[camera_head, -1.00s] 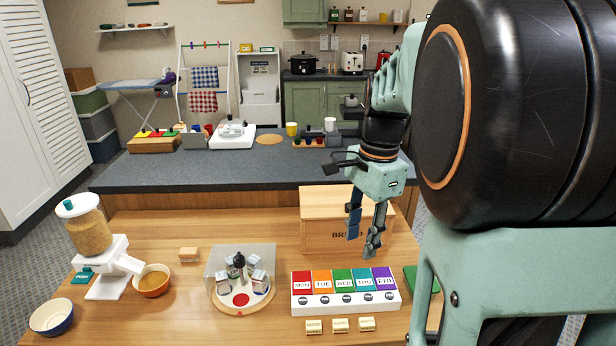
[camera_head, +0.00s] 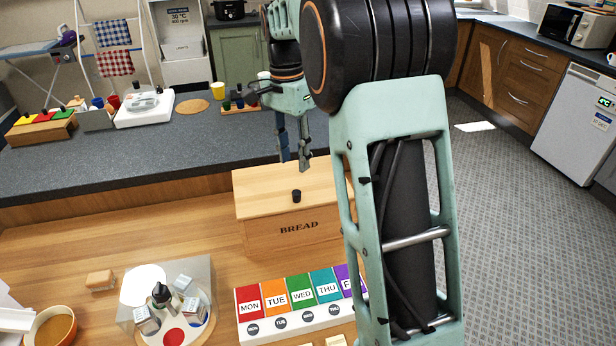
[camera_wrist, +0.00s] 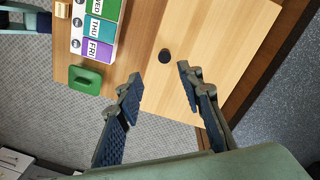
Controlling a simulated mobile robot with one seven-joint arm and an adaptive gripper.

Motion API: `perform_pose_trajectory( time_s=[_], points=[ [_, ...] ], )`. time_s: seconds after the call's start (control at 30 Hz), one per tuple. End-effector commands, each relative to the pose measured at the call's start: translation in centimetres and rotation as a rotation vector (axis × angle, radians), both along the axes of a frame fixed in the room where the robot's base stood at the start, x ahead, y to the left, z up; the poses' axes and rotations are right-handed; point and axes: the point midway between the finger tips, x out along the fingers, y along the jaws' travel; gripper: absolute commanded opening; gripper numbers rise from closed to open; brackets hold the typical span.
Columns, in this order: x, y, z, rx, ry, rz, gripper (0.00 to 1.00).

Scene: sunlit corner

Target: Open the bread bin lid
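The wooden bread bin (camera_head: 290,235) stands on the wooden table, with BREAD printed on its front. Its flat lid (camera_head: 262,186) is down, with a small dark round knob (camera_head: 297,196) near the front edge. In the wrist view the lid (camera_wrist: 225,50) fills the middle, and the knob (camera_wrist: 165,56) shows ahead of the fingers. My gripper (camera_head: 294,162) is above the back of the lid, its fingers apart and pointing down. In the wrist view my gripper (camera_wrist: 157,82) is open with nothing between its fingertips. The knob is apart from both fingers.
A row of coloured weekday boxes (camera_head: 303,290) lies in front of the bin. A round stand with bottles and a clear guard (camera_head: 170,305) is at left. A green item (camera_wrist: 85,79) lies near the table edge. The grey counter (camera_head: 130,158) runs behind the bin.

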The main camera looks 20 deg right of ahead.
Motion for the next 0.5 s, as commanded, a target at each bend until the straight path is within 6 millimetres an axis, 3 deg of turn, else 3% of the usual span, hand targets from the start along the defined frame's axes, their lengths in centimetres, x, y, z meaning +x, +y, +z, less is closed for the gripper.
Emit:
perform_pose_trajectory(
  time_s=[0.27, 0.5],
  points=[
    [0.3, 0.4, -1.7, 0.003, 0.004, 0.013, 0.34],
    [-0.1, 0.3, -6.2, 0.003, 0.006, 0.012, 0.34]
  ],
)
